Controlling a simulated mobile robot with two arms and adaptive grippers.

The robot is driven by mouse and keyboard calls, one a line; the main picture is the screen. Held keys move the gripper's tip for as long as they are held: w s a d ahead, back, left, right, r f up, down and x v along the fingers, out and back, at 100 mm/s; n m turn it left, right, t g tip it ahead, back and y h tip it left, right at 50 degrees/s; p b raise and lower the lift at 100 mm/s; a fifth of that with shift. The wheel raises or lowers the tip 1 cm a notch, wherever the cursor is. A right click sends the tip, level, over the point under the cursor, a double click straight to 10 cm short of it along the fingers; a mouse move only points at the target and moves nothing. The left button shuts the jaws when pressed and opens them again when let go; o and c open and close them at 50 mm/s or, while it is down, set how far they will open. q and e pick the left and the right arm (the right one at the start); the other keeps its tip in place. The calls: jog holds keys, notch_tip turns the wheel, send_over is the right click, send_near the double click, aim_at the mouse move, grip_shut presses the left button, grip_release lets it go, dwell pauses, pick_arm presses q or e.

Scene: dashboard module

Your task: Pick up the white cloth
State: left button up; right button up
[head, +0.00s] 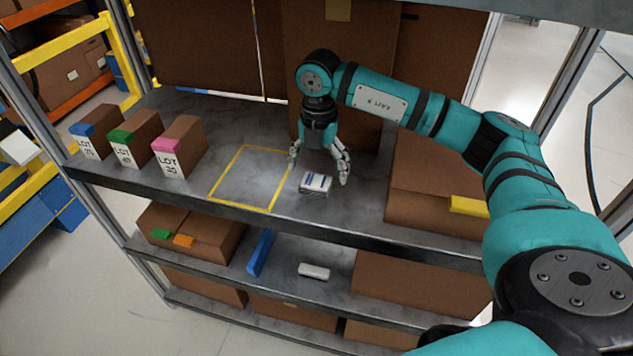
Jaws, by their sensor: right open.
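The gripper is open and empty, and the item rests on the shelf. Another small white item (314,271) lies on the shelf below; I cannot tell whether it is cloth. My left gripper is not in view.
A yellow taped square (214,194) marks bare shelf to the left. Several LOT boxes (177,148) stand farther left. Cardboard boxes (428,205) stand close at right, with a yellow item (469,206) there. A large carton (352,120) stands behind my gripper.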

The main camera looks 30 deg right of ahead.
aim_at(316, 182)
jog(key=shift+a+f+p, duration=0.1)
jog(key=shift+f+p, duration=0.2)
notch_tip(316, 182, down, 4)
jog(key=shift+a+r+p, duration=0.1)
jog(key=shift+r+p, duration=0.05)
jog(key=shift+p, duration=0.75)
jog(key=shift+w+f, duration=0.1)
jog(key=shift+f, duration=0.35)
jog(key=c, duration=1.3)
